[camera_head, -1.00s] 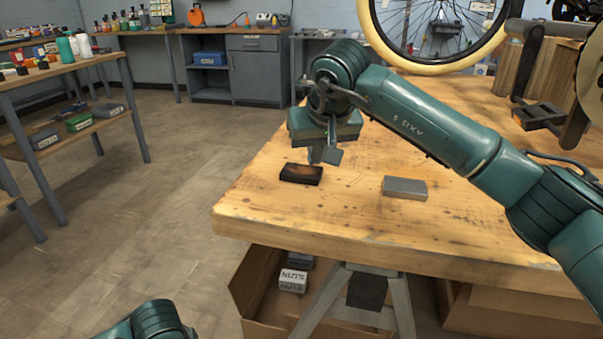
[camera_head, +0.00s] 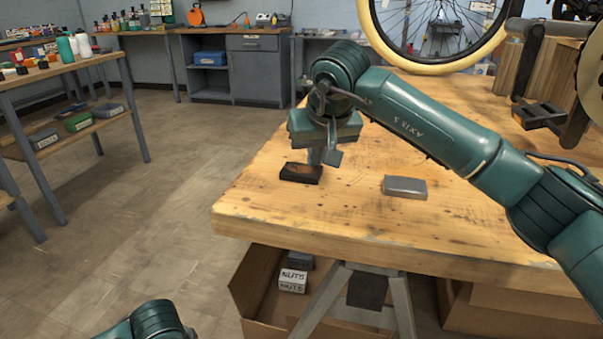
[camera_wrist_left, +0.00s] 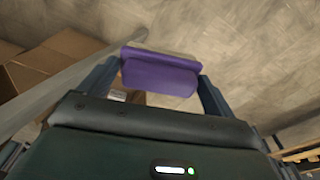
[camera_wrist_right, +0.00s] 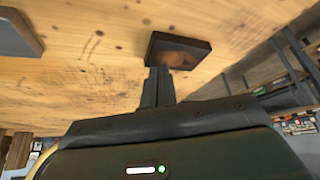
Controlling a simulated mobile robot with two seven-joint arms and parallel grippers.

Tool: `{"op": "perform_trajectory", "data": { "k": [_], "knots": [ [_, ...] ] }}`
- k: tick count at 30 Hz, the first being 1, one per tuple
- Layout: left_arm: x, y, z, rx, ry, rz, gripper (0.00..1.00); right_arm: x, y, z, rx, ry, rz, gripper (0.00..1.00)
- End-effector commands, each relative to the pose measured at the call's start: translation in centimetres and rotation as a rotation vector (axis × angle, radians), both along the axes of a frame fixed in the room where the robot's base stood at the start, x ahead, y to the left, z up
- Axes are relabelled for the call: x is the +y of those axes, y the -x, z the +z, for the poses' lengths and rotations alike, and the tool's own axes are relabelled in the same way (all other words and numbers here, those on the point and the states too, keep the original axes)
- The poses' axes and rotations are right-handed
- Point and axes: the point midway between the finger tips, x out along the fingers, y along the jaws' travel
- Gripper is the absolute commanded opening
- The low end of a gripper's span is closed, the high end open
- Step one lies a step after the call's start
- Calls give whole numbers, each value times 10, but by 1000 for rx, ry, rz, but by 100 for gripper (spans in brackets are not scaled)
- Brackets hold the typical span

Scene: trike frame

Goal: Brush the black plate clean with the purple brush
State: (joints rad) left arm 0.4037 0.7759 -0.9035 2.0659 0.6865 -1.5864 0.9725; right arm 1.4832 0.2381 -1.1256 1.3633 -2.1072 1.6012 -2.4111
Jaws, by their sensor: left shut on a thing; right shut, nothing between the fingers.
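The black plate (camera_head: 301,173) lies on the wooden workbench near its left edge, with a brown-orange patch on top. It also shows in the right wrist view (camera_wrist_right: 178,50). My right gripper (camera_head: 314,157) is shut and empty, pointing down right at the plate; in the right wrist view its closed fingertips (camera_wrist_right: 159,70) are at the plate's edge. I cannot tell whether they touch it. My left gripper (camera_wrist_left: 160,85) is shut on the purple brush (camera_wrist_left: 160,74), held over the floor beside the bench. In the head view only part of the left arm shows, at the bottom.
A grey block (camera_head: 404,187) lies on the workbench (camera_head: 330,218) right of the plate. A bicycle wheel (camera_head: 436,35) and a pedal (camera_head: 538,116) are at the back right. A cardboard box (camera_head: 262,316) with small boxes stands under the bench. The bench front is clear.

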Motion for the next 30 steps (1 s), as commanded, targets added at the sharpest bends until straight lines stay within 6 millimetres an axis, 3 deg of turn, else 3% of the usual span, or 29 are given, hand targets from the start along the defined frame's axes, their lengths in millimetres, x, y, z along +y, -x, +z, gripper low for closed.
{"op": "perform_trajectory", "data": {
  "k": [11,30],
  "knots": [
    [0,0,-1,0,0,0,72,0,0,-4,0,0,0,0],
    [0,0,41,0,0,0,72,0,0,46,0,0,-1,0]
  ]
}}
